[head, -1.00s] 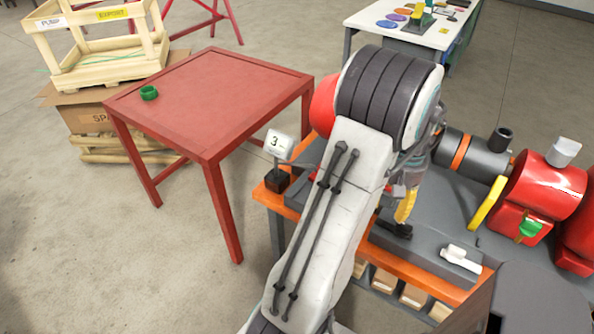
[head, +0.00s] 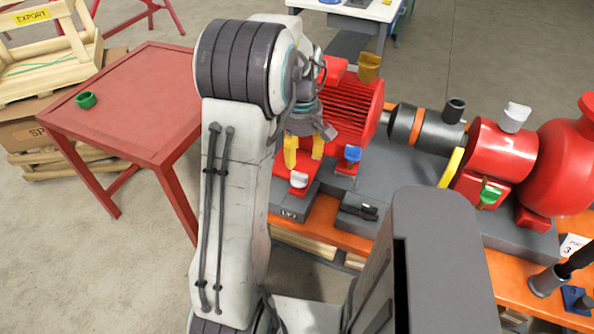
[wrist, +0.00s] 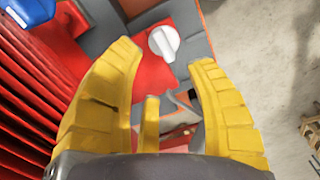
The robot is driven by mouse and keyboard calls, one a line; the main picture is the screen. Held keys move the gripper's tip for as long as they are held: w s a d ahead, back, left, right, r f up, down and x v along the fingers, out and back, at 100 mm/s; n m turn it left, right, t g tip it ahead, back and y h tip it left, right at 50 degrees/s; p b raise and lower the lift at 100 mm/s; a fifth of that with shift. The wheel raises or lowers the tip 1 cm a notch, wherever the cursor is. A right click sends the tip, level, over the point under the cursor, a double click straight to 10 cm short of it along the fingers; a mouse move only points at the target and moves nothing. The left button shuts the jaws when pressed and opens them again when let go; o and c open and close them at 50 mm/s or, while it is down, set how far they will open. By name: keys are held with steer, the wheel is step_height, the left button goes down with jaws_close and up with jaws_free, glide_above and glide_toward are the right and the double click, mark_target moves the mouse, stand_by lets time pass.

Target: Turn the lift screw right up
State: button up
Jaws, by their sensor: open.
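A white winged knob (head: 298,180) sits on a red foot at the motor's near left end; it also shows in the wrist view (wrist: 163,42), just beyond and between the fingertips. A blue winged knob (head: 352,153) stands on another red foot to its right, and shows at the wrist view's top left (wrist: 30,10). No label shows which knob is the lift screw. My gripper (head: 303,158) has its yellow fingers spread and empty above the white knob. In the wrist view my gripper (wrist: 168,60) points at it, with no contact visible. The motor's far feet are mostly hidden.
The red finned motor (head: 350,108) stands close beside my gripper. The coupling (head: 412,127) and red pump (head: 500,152) stand to the right. A red table (head: 130,95) with a green ring (head: 86,100) is at left.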

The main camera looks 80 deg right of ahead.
mark_target(299, 179)
steer(key=shift+f+n, duration=0.15)
steer(key=shift+n, duration=0.95)
steer(key=shift+f+p, duration=0.3)
steer(key=shift+f, duration=3.25)
steer(key=shift+o, duration=0.4)
jaws_close()
